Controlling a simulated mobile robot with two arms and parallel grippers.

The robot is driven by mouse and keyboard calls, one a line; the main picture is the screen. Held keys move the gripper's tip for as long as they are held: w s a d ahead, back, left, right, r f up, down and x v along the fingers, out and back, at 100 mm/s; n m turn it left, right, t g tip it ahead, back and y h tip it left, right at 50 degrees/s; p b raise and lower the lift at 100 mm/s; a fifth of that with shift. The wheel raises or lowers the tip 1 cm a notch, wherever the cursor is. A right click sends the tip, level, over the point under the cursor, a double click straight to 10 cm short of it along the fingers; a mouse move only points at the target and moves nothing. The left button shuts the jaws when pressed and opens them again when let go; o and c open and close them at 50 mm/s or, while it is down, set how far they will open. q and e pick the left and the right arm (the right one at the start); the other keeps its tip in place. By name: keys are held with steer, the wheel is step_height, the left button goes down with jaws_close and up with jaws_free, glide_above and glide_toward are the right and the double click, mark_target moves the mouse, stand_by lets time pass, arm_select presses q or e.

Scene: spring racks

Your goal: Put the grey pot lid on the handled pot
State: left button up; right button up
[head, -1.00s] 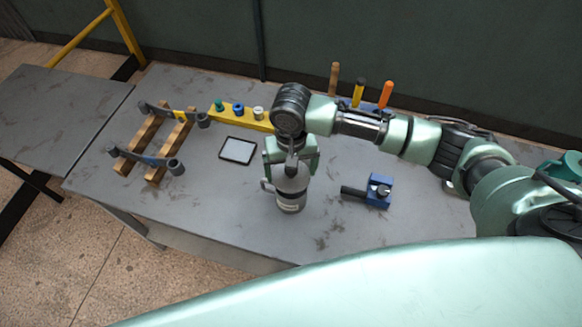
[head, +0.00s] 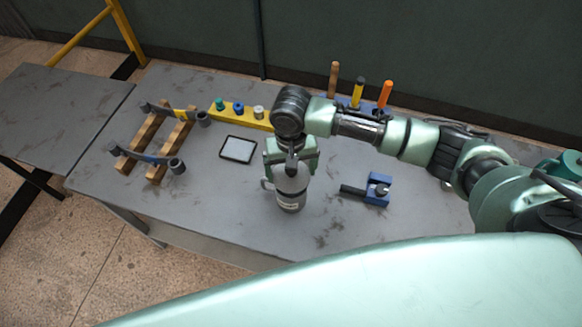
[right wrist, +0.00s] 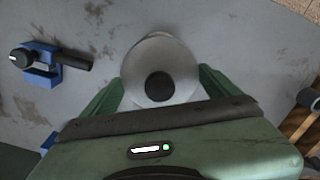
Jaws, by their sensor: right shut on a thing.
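The handled pot (head: 290,203) stands upright near the front middle of the table, its handle on the left side. The grey pot lid (head: 291,177) is right over the pot's mouth. In the right wrist view the lid (right wrist: 160,55) is a pale disc with a dark round knob, and it hides the pot below. My right gripper (head: 291,160) points down, its fingers on both sides of the lid, shut on it. It also shows in the right wrist view (right wrist: 162,90). I cannot tell whether the lid touches the rim. My left gripper is out of view.
A blue clamp-like block (head: 378,190) lies right of the pot. A black-framed pale panel (head: 238,149) lies behind left. A wooden rack with springs (head: 153,150) stands at the left. A yellow strip (head: 233,112) and upright tools (head: 357,93) stand at the back.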

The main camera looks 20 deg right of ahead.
mark_target(291, 178)
stand_by(0.4)
steer(key=shift+f+p, duration=0.1)
steer(key=shift+p, duration=0.35)
steer(key=shift+f, duration=0.3)
steer(key=shift+f, duration=0.5)
steer(key=shift+f, duration=0.3)
stand_by(0.5)
steer(key=shift+f, duration=0.35)
steer(key=shift+f+p, duration=0.3)
steer(key=shift+f, duration=0.05)
stand_by(0.4)
